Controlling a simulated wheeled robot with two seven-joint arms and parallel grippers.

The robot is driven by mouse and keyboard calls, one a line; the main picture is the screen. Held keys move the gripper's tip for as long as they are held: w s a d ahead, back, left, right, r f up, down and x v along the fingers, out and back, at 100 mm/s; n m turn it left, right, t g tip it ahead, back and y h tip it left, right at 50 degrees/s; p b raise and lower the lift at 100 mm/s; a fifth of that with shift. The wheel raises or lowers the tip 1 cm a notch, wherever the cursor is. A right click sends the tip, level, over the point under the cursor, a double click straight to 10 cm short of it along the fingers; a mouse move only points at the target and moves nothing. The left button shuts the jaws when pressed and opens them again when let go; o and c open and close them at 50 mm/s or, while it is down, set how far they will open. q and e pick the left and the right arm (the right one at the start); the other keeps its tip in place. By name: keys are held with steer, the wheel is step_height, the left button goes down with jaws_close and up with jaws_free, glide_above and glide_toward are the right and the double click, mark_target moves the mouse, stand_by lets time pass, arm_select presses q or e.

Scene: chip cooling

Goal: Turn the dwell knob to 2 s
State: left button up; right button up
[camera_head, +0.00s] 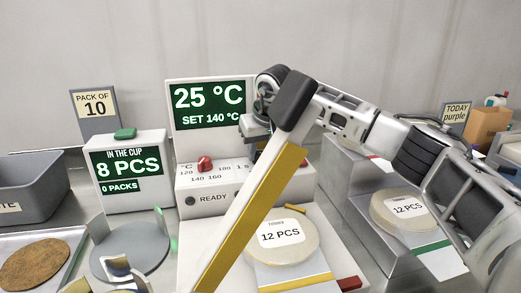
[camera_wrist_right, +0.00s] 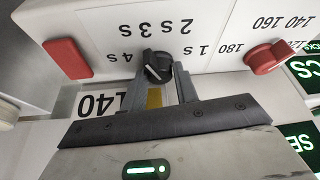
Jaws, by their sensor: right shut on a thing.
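The dwell knob (camera_wrist_right: 156,72) is small and black, with a pale pointer mark, on the white front panel (camera_wrist_right: 215,40). It shows upside down in the right wrist view, near the printed marks 1 s, 2 s, 3 s and 4 s. I cannot tell exactly which mark it points at. My right gripper (camera_wrist_right: 158,80) has one finger on each side of the knob and is shut on it. In the head view my right arm mostly hides this gripper (camera_head: 260,146) and the knob. What looks like part of my left gripper (camera_head: 118,274) shows at the bottom left; its jaws are unclear.
A red temperature knob (camera_head: 205,164) sits left of my right gripper. The display (camera_head: 209,108) reads 25 °C, SET 140 °C. A disc marked 12 PCS (camera_head: 283,252) lies in front. The counter display (camera_head: 127,165) reads 8 PCS. A grey bin (camera_head: 30,186) stands left.

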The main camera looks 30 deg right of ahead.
arm_select(q)
steer(key=shift+s+r, duration=0.1)
arm_select(e)
steer(key=shift+r, duration=0.1)
steer(key=m+h+p, duration=0.1)
steer(key=m, duration=0.1)
steer(key=shift+a+m+p, duration=0.1)
steer(key=shift+m+p, duration=0.2)
steer(key=shift+m, duration=0.1)
steer(key=shift+w+r+m+g+h+p, duration=0.1)
steer(key=shift+m+g+h+p, duration=0.25)
steer(key=shift+m, duration=0.45)
steer(key=m+h+p, duration=0.1)
steer(key=m, duration=0.1)
steer(key=shift+a+m, duration=0.1)
steer(key=shift+m, duration=0.2)
arm_select(q)
steer(key=shift+a+r+p, duration=0.35)
steer(key=shift+a+r, duration=0.05)
steer(key=shift+r, duration=0.45)
arm_select(e)
steer(key=shift+w+m+g+h, duration=0.1)
steer(key=shift+m+g+h, duration=0.3)
steer(key=shift+m, duration=0.9)
arm_select(q)
steer(key=shift+s, duration=0.1)
